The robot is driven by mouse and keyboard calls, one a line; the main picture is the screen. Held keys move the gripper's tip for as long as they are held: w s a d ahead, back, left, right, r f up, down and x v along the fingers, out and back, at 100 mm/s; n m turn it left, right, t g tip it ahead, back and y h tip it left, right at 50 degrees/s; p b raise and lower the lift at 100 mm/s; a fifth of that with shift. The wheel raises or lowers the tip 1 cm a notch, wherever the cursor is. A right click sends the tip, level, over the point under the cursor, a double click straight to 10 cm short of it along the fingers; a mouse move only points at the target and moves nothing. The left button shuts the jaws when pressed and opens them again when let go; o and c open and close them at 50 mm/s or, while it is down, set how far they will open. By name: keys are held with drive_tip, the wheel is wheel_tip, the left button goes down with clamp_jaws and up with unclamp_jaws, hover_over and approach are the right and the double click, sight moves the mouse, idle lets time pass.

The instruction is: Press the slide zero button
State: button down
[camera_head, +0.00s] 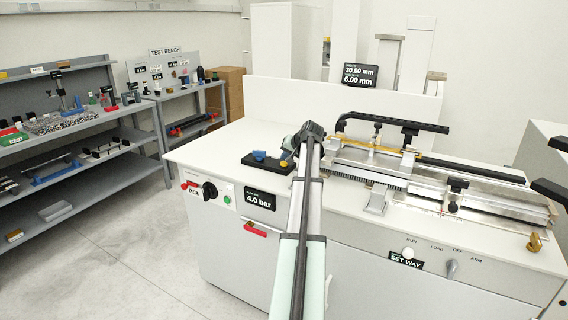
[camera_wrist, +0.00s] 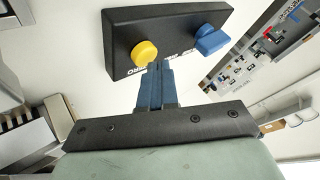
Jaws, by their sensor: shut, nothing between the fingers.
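A black control box (camera_head: 252,166) sits on the white bench top, with a blue knob (camera_head: 259,155) and a small yellow button on it. In the wrist view the box (camera_wrist: 165,22) fills the top, with the round yellow button (camera_wrist: 145,52) at left and the blue knob (camera_wrist: 211,40) at right. White lettering ending in "RO" is partly visible beside the yellow button. My gripper (camera_wrist: 156,68) has its blue fingers shut and empty, the tips beside the yellow button's lower right. I cannot tell whether they touch it.
A display (camera_head: 360,76) reads 30.00 mm and 6.00 mm. The slide machine (camera_head: 400,165) with a black handle bar stands right of the box. A 4.0 bar panel (camera_head: 260,198) and a black dial (camera_head: 210,191) are on the bench front. The bench top left of the box is clear.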

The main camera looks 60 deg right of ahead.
sight(286, 163)
drive_tip(key=shift+r, duration=0.55)
drive_tip(key=shift+r, duration=0.1)
drive_tip(key=shift+r, duration=2.4)
